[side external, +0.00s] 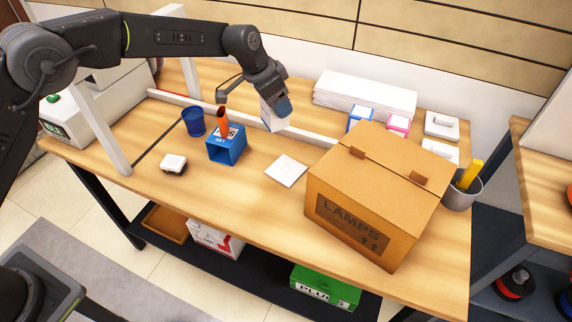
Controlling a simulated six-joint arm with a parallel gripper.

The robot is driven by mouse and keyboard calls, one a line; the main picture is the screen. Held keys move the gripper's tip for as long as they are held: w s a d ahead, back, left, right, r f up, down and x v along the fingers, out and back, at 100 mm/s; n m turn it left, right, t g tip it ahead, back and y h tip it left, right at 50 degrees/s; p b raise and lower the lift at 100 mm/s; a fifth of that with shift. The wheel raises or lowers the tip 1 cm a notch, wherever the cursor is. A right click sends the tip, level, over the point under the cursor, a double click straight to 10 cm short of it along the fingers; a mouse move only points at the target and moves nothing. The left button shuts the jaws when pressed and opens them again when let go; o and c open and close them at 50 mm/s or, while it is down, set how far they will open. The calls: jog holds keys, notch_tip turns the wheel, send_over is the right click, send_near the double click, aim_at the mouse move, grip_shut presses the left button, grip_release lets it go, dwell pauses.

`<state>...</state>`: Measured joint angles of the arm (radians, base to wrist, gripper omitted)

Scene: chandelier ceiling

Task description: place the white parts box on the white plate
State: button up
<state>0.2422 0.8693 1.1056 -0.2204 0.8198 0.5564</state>
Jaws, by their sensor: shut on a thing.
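My gripper (281,103) is above the table behind the white plate, shut on a white box-like thing. This white parts box (267,117) shows only partly, as the gripper covers much of it. It looks held up and tilted, apart from the plate. The white plate (286,170) is a flat square lying on the wooden table, left of the large cardboard box, with nothing on it.
A blue open box (226,150) with an orange item and a blue cup (193,121) stand left of the plate. The LAMPS cardboard box (365,200) is a tall obstacle at right. A white stack (365,96) lies behind.

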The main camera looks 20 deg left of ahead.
jog(key=s+d+f+m, duration=0.1)
jog(key=s+d+f, duration=0.1)
jog(key=d+f, duration=0.15)
send_over(288, 168)
notch_tip(288, 168, down, 5)
jog(key=shift+d+f, duration=0.1)
jog(key=shift+f, duration=2.1)
jog(key=shift+f, duration=0.1)
jog(key=o, duration=0.9)
jog(key=shift+o, duration=0.2)
jog(key=shift+s+r, duration=0.1)
jog(key=shift+r, duration=0.25)
jog(key=v, duration=1.1)
jog(key=shift+a+r, duration=0.2)
jog(key=shift+a, duration=0.15)
